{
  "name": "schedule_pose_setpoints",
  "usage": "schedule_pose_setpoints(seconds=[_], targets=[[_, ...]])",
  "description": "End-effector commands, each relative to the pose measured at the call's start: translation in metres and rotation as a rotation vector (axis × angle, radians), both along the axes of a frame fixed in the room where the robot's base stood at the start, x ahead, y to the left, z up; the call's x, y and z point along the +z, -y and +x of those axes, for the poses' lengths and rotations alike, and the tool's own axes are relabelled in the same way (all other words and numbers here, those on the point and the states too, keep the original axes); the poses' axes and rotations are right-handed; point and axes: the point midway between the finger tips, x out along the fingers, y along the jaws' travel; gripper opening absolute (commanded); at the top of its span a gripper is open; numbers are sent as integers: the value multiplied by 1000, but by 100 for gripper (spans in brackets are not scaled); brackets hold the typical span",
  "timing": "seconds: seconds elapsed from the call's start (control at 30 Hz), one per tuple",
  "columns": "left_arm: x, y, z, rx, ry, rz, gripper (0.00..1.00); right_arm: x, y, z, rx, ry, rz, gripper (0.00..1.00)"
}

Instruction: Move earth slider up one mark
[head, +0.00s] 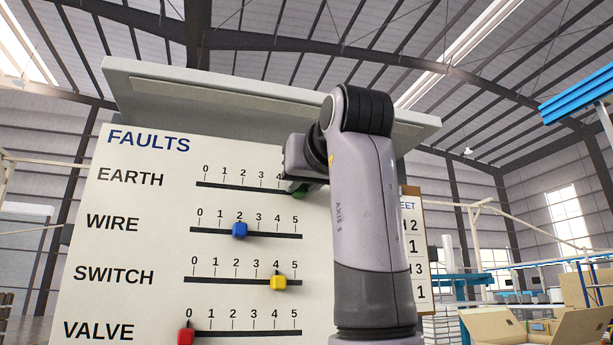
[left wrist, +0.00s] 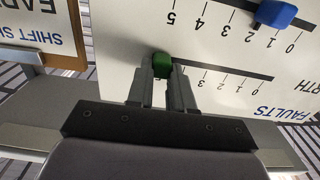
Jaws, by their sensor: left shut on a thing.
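The fault board (head: 120,255) stands ahead with horizontal tracks marked 0 to 5. The green earth slider (head: 299,193) is on the top track, right of the 4 mark, near the right end; my arm partly hides it and the 5 label. It also shows in the left wrist view (left wrist: 162,66), which sees the board upside down. My left gripper (head: 299,182) reaches it from above, its two fingers (left wrist: 161,80) on either side and shut on it. My right gripper is in neither view.
The blue wire slider (head: 239,230) is near 2, the yellow switch slider (head: 278,283) at 4, the red valve slider (head: 186,336) at 0. A grey ledge (head: 180,88) overhangs the board top. A clipboard (head: 413,245) hangs at right, behind my arm.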

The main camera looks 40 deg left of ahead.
Motion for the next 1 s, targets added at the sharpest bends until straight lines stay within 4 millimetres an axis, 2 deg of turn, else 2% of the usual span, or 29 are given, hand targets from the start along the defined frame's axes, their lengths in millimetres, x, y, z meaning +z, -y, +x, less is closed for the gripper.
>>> schedule_pose_setpoints(seconds=[0.37, 0.4, 0.47, 0.5, 0.8, 1.0], targets=[[1, -2, 4, -6, 3, 5, 0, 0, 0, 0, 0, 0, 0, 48], [1, -2, 4, -6, 3, 6, 24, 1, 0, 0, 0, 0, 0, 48], [1, -1, 4, -7, 3, 5, 44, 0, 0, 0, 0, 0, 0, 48], [1, -2, 4, -7, 2, 4, 47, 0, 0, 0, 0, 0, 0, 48], [0, 0, 2, -4, 2, 4, 47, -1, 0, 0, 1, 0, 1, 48], [-1, 25, -10, -7, 3, 5, 47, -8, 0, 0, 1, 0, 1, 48]])
